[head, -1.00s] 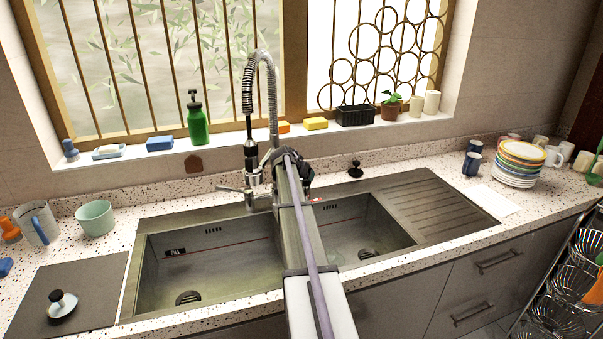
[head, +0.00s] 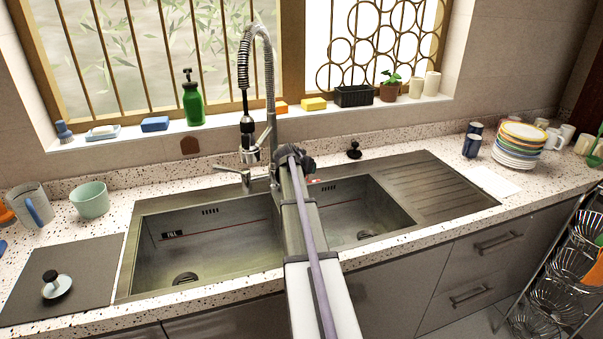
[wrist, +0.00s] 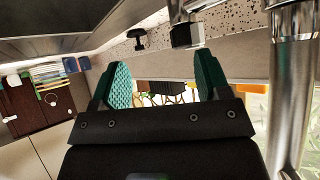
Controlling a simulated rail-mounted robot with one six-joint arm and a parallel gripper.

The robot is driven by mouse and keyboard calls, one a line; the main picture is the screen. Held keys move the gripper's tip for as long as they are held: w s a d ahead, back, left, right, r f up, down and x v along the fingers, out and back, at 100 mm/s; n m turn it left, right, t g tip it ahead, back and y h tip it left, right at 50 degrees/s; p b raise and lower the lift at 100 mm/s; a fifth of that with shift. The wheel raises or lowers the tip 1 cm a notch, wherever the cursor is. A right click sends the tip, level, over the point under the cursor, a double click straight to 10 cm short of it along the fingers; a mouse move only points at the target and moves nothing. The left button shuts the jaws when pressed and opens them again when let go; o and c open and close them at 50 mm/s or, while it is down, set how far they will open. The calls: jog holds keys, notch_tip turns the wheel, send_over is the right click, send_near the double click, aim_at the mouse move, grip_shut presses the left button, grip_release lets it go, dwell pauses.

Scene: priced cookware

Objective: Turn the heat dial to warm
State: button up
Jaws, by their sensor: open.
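I cannot make out a heat dial in either view. My gripper (wrist: 163,80) is open and empty in the wrist view, with two teal-padded fingers apart. In the head view my arm reaches over the divider between the two sink basins, and its dark end is near the base of the faucet (head: 270,100); the fingers are hidden there. A small black knob-like piece (head: 354,149) stands on the counter behind the right basin. It also shows in the wrist view (wrist: 138,38), beyond the fingertips.
The steel sink (head: 205,240) has two basins and a ribbed drainboard (head: 425,190) on the right. A stack of plates (head: 518,145) and cups stand at the right. A green soap bottle (head: 193,100) and sponges line the sill. A wire rack (head: 555,270) stands front right.

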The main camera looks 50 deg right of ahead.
jog(key=w+d+f+n+t+b, duration=0.1)
jog(key=w+d, duration=0.1)
jog(key=w+d+f+n+t+h+b, duration=0.1)
jog(key=w+d, duration=0.1)
jog(key=d, duration=0.1)
jog(key=w+d+f+n+t+b, duration=0.1)
jog(key=w+d+t, duration=0.1)
jog(key=shift+w+d+f+b, duration=0.1)
jog(key=shift+w+d+b, duration=0.25)
jog(key=shift+w+b, duration=0.05)
jog(key=c, duration=0.9)
dwell(0.9)
jog(key=o, duration=0.9)
jog(key=p+v, duration=0.4)
jog(key=v, duration=0.7)
